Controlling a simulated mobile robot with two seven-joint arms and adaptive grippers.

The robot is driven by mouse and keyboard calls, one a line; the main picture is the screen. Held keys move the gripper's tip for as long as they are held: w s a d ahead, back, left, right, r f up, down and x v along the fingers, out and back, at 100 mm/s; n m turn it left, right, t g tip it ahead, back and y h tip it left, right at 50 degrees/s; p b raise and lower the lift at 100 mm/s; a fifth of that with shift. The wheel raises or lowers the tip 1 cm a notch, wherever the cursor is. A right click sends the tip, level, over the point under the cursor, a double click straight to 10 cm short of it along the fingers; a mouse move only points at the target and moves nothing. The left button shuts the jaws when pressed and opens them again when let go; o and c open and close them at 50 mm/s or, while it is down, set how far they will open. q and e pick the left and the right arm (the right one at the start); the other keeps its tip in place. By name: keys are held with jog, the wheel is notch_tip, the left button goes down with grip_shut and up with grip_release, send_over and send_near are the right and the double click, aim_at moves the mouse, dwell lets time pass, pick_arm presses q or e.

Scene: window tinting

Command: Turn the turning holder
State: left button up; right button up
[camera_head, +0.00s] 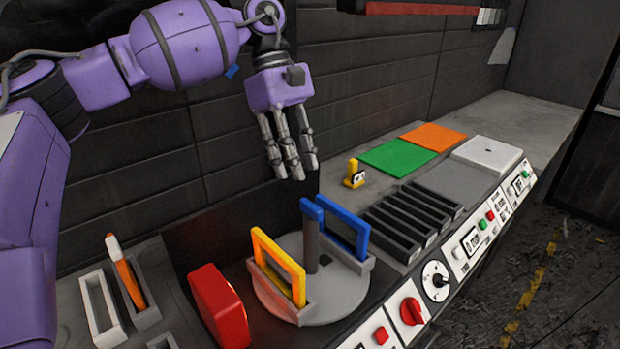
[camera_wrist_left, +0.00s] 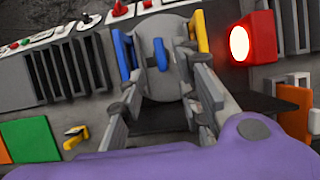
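The turning holder is a round grey disc (camera_head: 340,298) on the workbench with a dark upright post (camera_head: 310,240) at its middle. A yellow frame (camera_head: 277,262) stands in a slot on its left side and a blue frame (camera_head: 345,232) in a slot on its right side. My left gripper (camera_head: 292,172) is above and behind the holder, fingers pointing down, apart from it and empty. In the left wrist view the fingers are spread, with the disc (camera_wrist_left: 160,86) and post showing between them. My right gripper is not in view.
A red lamp block (camera_head: 218,305) stands left of the holder. Dark slotted racks (camera_head: 410,222) are on the right, with green (camera_head: 397,157) and orange (camera_head: 433,137) sheets beyond. A small yellow item (camera_head: 354,174) stands behind. A control panel with a red knob (camera_head: 411,311) runs along the front.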

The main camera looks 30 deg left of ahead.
aim_at(311, 204)
pick_arm(q)
jog(key=shift+p+x, duration=0.4)
jog(key=shift+x, duration=3.35)
jog(key=shift+s, duration=0.1)
grip_shut()
